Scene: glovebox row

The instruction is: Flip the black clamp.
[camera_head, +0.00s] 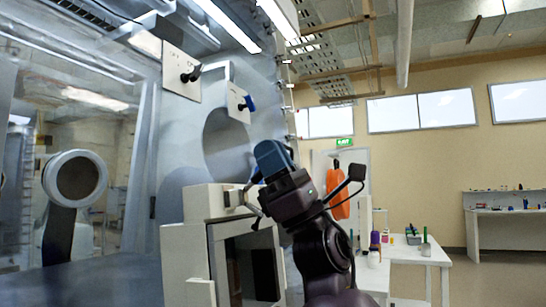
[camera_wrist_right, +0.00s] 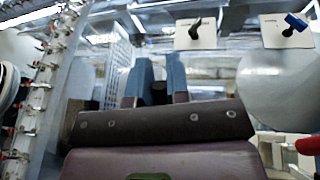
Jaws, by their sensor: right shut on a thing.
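The black clamp (camera_head: 190,73) sits on a white plate on the glovebox wall, high at the left in the head view. It also shows in the wrist view (camera_wrist_right: 195,28), apart from my fingers. My right gripper (camera_head: 270,158) has blue fingertips and is below and right of the clamp, in front of the white cabinet. In the wrist view the two blue fingers (camera_wrist_right: 159,80) are close around a small dark thing (camera_wrist_right: 159,93), mostly hidden, which I cannot identify. My left gripper is not in view.
A blue clamp (camera_head: 246,104) is on a second white plate by the round port. A white cabinet (camera_head: 200,235) with a dark opening stands below my right gripper. A white table (camera_head: 415,252) with bottles is at the right.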

